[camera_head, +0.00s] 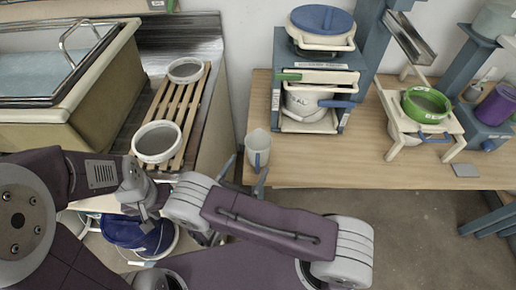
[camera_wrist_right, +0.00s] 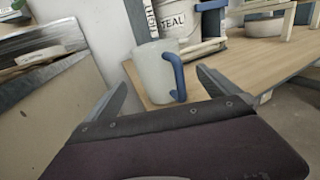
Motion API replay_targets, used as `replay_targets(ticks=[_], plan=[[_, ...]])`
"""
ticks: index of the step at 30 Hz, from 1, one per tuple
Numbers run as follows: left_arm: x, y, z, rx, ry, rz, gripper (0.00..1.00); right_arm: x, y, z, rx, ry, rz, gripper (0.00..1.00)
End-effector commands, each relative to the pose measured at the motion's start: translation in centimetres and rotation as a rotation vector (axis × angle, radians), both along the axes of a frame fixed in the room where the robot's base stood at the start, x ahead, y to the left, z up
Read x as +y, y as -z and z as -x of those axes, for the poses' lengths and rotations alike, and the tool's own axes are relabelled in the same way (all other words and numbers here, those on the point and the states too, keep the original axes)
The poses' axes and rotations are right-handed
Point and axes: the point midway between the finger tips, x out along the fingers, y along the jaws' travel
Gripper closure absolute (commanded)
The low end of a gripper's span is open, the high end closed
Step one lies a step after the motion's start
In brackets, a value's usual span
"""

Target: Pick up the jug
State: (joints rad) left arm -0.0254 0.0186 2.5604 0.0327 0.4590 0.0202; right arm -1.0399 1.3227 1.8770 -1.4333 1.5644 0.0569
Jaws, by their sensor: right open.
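The jug (camera_head: 257,146) is a pale, whitish cup with a blue handle. It stands upright at the left front corner of the wooden table, and it also shows in the right wrist view (camera_wrist_right: 152,74) with its handle on the right. My right gripper (camera_head: 245,175) is open and empty just in front of the jug. In the right wrist view its two fingers (camera_wrist_right: 162,82) point toward the jug, one on each side of the lower part. My left gripper (camera_head: 149,212) is partly visible at the left, above a blue bucket; its jaws are unclear.
The wooden table (camera_head: 350,172) has free room right of the jug. A blue stand (camera_head: 352,62) holding a labelled bucket (camera_head: 303,105) stands behind the jug. A green-rimmed bowl (camera_head: 427,104) sits on a cream stand. A slatted rack (camera_head: 186,112) holds two white-rimmed pots.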

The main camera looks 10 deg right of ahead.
Motion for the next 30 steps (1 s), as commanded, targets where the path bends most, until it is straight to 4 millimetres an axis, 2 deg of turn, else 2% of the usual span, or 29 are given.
replay_targets(ticks=[4, 11, 18, 26, 29, 30], plan=[[0.0, -0.5, 0.0, 0.000, -0.001, 0.000, 0.64, -1.7, -0.1, -1.8, 0.000, 0.007, -0.001, 0.00], [0.0, -0.7, 0.0, 0.000, 0.000, 0.000, 0.64, -2.5, -0.1, -2.8, 0.001, 0.006, -0.001, 0.00], [0.0, -1.4, 0.0, 0.000, 0.000, 0.000, 0.64, -5.1, 0.0, -5.9, 0.000, 0.008, -0.001, 0.00], [0.0, -1.4, 0.0, 0.000, 0.000, 0.000, 0.64, -5.4, 0.1, -6.3, 0.000, 0.003, -0.001, 0.00], [0.0, -1.4, 0.0, 0.000, 0.000, 0.000, 0.64, -5.4, 0.1, -6.3, 0.000, 0.004, -0.001, 0.25], [0.0, -1.4, 0.0, 0.000, 0.000, 0.000, 0.64, -5.4, 0.1, -6.3, 0.000, 0.004, -0.001, 0.36]])
